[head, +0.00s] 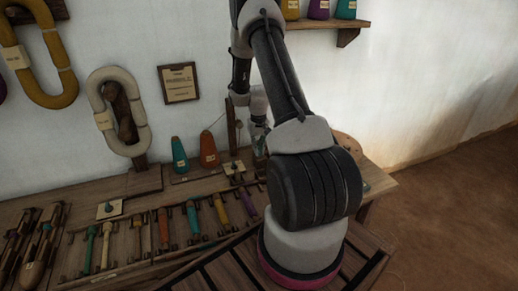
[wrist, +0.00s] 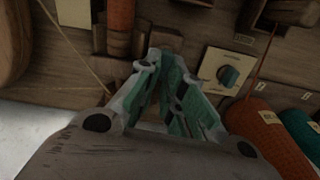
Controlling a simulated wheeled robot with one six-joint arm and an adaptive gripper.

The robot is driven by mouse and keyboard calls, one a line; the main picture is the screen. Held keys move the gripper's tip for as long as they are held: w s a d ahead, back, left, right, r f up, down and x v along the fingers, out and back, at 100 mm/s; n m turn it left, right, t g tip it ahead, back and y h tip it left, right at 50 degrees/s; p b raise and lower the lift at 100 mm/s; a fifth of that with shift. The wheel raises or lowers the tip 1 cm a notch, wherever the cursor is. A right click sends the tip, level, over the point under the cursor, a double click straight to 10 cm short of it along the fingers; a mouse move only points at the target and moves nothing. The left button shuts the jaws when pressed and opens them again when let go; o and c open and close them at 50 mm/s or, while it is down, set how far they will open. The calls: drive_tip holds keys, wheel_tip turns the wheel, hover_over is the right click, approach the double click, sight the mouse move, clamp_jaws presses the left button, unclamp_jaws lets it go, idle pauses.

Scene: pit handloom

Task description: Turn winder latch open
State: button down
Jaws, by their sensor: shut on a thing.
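My gripper (wrist: 167,58) points at the wooden winder in the wrist view, its two green-lined fingers closed on a small part between them. That part is taken to be the winder latch; the fingers hide nearly all of it, so its angle cannot be told. An orange wound bobbin (wrist: 120,14) sits on the winder just left of the fingertips, above a wooden block (wrist: 118,42). In the head view my gripper (head: 259,145) is at the back of the bench, beside the winder's upright post (head: 231,126), partly hidden by my arm.
A blue-grey knob on a pale plate (wrist: 229,73) is right of the fingers. Orange (wrist: 268,136) and teal (wrist: 300,133) thread cones stand close by. Several coloured bobbins lie in racks on the bench (head: 168,190). A framed notice (head: 180,83) hangs on the wall.

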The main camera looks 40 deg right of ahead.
drive_tip(key=shift+w+n, duration=0.1)
drive_tip(key=shift+n, duration=0.5)
drive_tip(key=c, duration=1.5)
unclamp_jaws()
drive_tip(key=shift+c, duration=0.2)
drive_tip(key=shift+r, duration=0.1)
wheel_tip(320, 180, up, 12)
drive_tip(key=shift+a, duration=0.1)
